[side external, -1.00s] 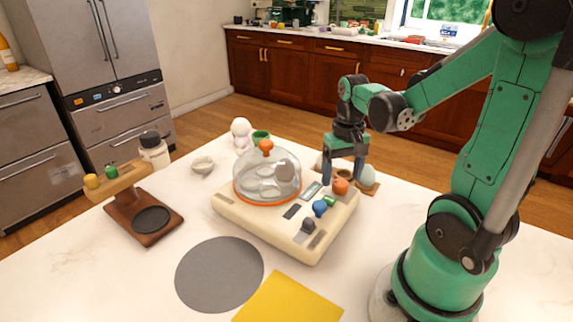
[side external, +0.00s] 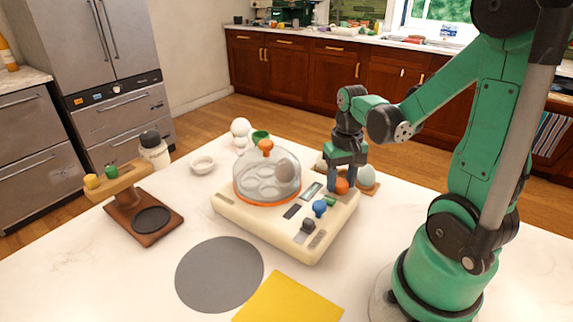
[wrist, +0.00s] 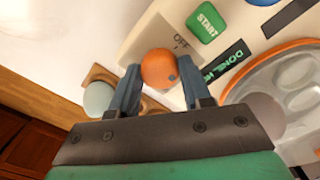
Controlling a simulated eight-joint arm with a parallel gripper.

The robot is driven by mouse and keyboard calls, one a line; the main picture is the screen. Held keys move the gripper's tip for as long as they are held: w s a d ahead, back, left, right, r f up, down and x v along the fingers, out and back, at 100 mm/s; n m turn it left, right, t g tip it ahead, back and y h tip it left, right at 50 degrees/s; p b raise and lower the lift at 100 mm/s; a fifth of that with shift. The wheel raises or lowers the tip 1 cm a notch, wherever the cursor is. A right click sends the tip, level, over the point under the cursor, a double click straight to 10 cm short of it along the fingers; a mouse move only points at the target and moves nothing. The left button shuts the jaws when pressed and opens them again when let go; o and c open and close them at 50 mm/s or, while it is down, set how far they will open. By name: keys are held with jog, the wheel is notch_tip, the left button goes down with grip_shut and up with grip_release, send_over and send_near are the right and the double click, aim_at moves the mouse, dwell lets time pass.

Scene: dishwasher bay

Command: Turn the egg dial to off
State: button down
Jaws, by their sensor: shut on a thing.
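The egg cooker (side external: 270,222) is a cream base with a clear dome (side external: 262,172) and several controls on its right side. The orange dial (side external: 341,186) sits at its far right corner. In the wrist view the orange dial (wrist: 157,67) is between the two fingers, with a small dark mark on its right side and an OFF label (wrist: 182,42) printed on the panel beyond it. My gripper (side external: 343,180) points down at that corner and is shut on the orange dial; it also shows in the wrist view (wrist: 163,82).
A blue dial (side external: 320,208), a dark dial (side external: 308,224) and a green START button (wrist: 206,22) are close by. A pale egg (side external: 366,176) rests on a wooden holder just right of the gripper. The counter in front holds a grey mat (side external: 219,274) and a yellow sheet (side external: 288,300).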

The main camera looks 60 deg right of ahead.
aim_at(341, 182)
jog(key=n, duration=1.1)
jog(key=shift+n, duration=0.3)
dwell(0.5)
jog(key=shift+c, duration=2)
grip_release()
jog(key=shift+r, duration=0.1)
jog(key=shift+r, duration=2.7)
